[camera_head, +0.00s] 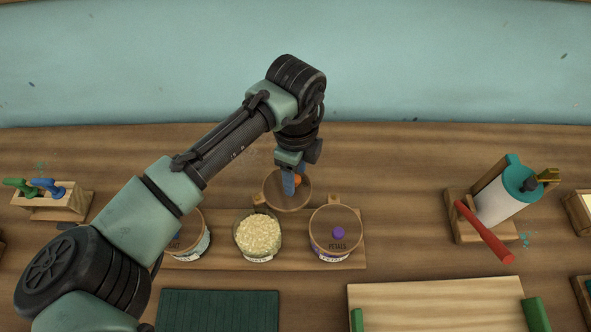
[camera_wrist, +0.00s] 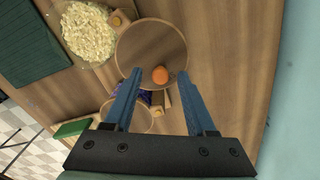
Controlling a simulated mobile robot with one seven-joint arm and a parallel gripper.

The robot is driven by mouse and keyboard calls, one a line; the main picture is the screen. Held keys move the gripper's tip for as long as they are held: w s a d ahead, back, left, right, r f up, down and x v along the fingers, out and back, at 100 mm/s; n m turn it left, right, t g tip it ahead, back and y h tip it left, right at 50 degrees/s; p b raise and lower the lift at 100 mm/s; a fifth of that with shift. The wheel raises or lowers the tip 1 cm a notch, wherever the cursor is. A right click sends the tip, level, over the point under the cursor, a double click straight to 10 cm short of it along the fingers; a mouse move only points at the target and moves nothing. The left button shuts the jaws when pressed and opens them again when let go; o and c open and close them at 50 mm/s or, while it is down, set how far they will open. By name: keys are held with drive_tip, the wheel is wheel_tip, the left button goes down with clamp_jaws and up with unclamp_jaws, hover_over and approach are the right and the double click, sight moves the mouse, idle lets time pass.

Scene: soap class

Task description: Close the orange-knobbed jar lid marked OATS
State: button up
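The middle jar (camera_head: 258,238) stands uncovered, full of pale flakes; its label is too small to read. It also shows at the upper left of the wrist view (camera_wrist: 88,33). A round wooden lid (camera_head: 272,192) with an orange knob (camera_head: 297,181) is off the mouth, behind and right of this jar. In the wrist view the lid (camera_wrist: 150,45) is beside the jar, near a small wooden block, its knob (camera_wrist: 160,75) facing me. My gripper (camera_wrist: 159,76) is open, its blue fingers on either side of the knob with gaps. No OATS marking is legible.
A closed PETALS jar (camera_head: 335,232) with a purple knob stands right. Another jar (camera_head: 190,238) at left is partly hidden by my arm. All share a wooden board (camera_head: 295,258). A paper roll stand with a red bar (camera_head: 485,232) is farther right.

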clamp_jaws()
idle(1.3)
